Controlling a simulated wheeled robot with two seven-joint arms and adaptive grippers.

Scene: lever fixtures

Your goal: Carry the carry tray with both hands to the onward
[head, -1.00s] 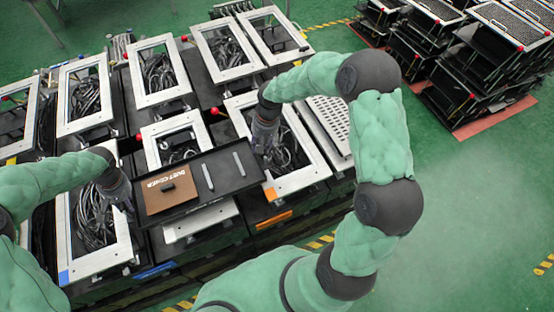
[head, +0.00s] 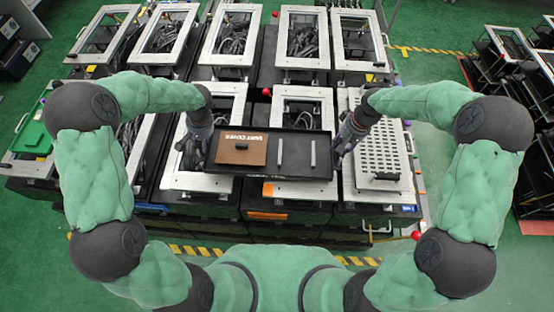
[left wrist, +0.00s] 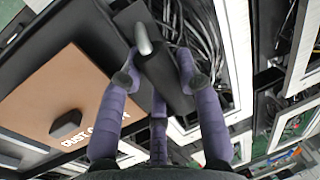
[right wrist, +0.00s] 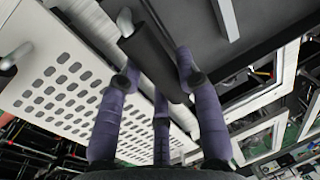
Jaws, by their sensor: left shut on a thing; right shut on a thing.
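The carry tray (head: 297,167) is black and flat, and it is held in front of me above the row of fixtures. My left gripper (head: 198,140) is shut on the tray's left handle, a dark bar seen in the left wrist view (left wrist: 160,70). My right gripper (head: 347,140) is shut on the right handle, a dark bar seen in the right wrist view (right wrist: 155,55). The onward place named in the task cannot be told from these frames.
White-framed fixtures (head: 230,40) with cables inside stand in rows beneath and behind the tray. A perforated white plate (head: 379,140) lies to the right, and a green panel (head: 38,130) to the left. Stacked black racks (head: 520,70) stand at the far right. Green floor lies between.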

